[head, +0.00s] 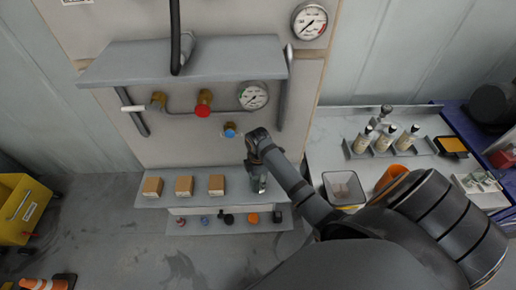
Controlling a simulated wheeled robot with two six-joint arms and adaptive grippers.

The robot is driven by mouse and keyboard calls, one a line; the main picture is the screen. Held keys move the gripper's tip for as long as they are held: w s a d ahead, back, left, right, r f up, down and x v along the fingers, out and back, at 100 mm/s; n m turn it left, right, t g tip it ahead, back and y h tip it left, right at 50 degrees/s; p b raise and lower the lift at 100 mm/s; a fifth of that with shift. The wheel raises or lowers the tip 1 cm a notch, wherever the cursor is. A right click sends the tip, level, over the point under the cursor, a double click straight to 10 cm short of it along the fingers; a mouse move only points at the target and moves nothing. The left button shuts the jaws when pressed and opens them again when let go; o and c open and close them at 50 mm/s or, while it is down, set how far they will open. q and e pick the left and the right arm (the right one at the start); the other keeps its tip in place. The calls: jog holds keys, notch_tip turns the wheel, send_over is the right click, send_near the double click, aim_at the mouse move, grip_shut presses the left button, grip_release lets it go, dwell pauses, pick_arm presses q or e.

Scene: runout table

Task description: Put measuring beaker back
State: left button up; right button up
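My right arm reaches in from the lower right. Its gripper (258,181) is over the right end of the low grey shelf (150,201), right of a row of small boxes. The fingers are small and dark here. A greenish, glassy patch shows at them, which may be part of a beaker, but I cannot tell whether they are shut on it. No measuring beaker is clearly recognisable. My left gripper is not in view.
Three tan boxes (184,186) stand on the low shelf, with several small coloured items below. Above are red (203,104) and blue (229,130) valves, a gauge (253,95) and an upper shelf (190,56). The side table holds bottles (383,139) and an orange container (391,177).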

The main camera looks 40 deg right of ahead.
jog(key=shift+s, duration=0.15)
jog(key=o, duration=1.3)
jog(key=shift+d+f, duration=0.1)
jog(key=shift+f, duration=0.05)
jog(key=shift+r, duration=0.25)
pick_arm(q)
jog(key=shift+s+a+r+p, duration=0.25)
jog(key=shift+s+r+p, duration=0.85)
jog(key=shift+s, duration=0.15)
pick_arm(e)
notch_tip(320, 180, up, 12)
jog(key=shift+r, duration=0.1)
